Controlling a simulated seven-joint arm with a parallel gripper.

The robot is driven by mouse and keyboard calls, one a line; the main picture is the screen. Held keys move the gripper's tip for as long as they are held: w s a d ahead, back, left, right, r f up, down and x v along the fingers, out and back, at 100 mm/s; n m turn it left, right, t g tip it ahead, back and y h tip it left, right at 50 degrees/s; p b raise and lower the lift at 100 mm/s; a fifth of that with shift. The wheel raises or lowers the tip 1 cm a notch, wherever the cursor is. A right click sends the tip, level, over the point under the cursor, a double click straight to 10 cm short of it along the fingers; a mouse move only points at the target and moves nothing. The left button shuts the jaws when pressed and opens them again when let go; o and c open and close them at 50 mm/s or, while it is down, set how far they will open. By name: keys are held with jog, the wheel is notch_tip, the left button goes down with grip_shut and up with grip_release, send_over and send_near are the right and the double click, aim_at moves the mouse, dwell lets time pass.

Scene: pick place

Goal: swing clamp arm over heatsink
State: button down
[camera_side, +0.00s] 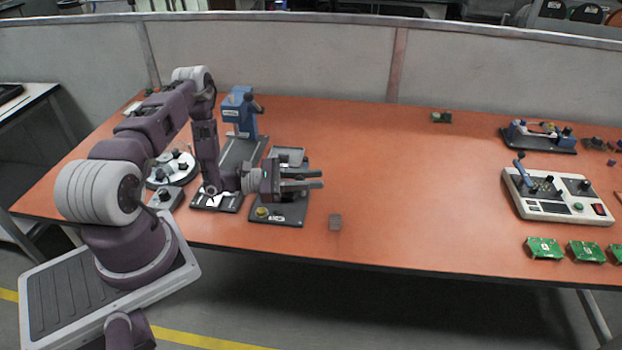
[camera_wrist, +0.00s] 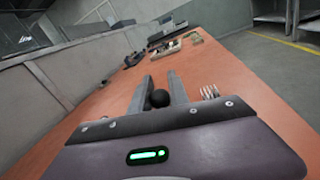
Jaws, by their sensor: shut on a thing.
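My gripper (camera_side: 318,179) is level over a dark fixture plate (camera_side: 290,214), with its fingers pointing right. In the wrist view my gripper (camera_wrist: 158,82) is shut on a round black knob (camera_wrist: 160,98), low between its fingers. The knob looks like the clamp arm's handle; the rest of the clamp arm is hidden by my gripper.
A blue press (camera_side: 240,112) stands behind my gripper. A round white fixture (camera_side: 172,168) is at the left. A white control box (camera_side: 560,205), green boards (camera_side: 545,249) and a blue-ended fixture (camera_side: 540,137) are at the right. The middle of the orange table (camera_side: 420,185) is clear.

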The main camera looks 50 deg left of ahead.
dwell(0.9)
jog(key=n+t+y, duration=0.1)
jog(key=n+y, duration=0.1)
jog(key=w+n+t+y, duration=0.1)
jog(key=n+y, duration=0.1)
jog(key=y, duration=0.1)
jog(key=shift+w+y, duration=0.15)
jog(key=shift+y, duration=0.15)
jog(key=n+y, duration=0.2)
jog(key=y, duration=0.1)
jog(key=w+t+y, duration=0.1)
jog(key=shift+a+n, duration=0.25)
jog(key=shift+n, duration=0.15)
jog(key=n+y, duration=0.1)
jog(key=y, duration=0.2)
jog(key=n+y, duration=0.1)
jog(key=shift+w+a+n, duration=0.3)
jog(key=shift+w+a, duration=0.05)
jog(key=shift+w+a+n+g+y, duration=0.2)
jog(key=shift+n+g+y, duration=0.4)
jog(key=shift+y, duration=0.45)
jog(key=shift+w+a+n+g+y, duration=0.1)
jog(key=shift+a+n+g+y, duration=0.25)
jog(key=shift+n+y, duration=0.55)
jog(key=shift+w+a+n+g+y, duration=0.15)
jog(key=shift+n+g+y, duration=0.4)
jog(key=shift+y, duration=0.9)
jog(key=c, duration=1.3)
grip_release()
jog(key=shift+o, duration=0.2)
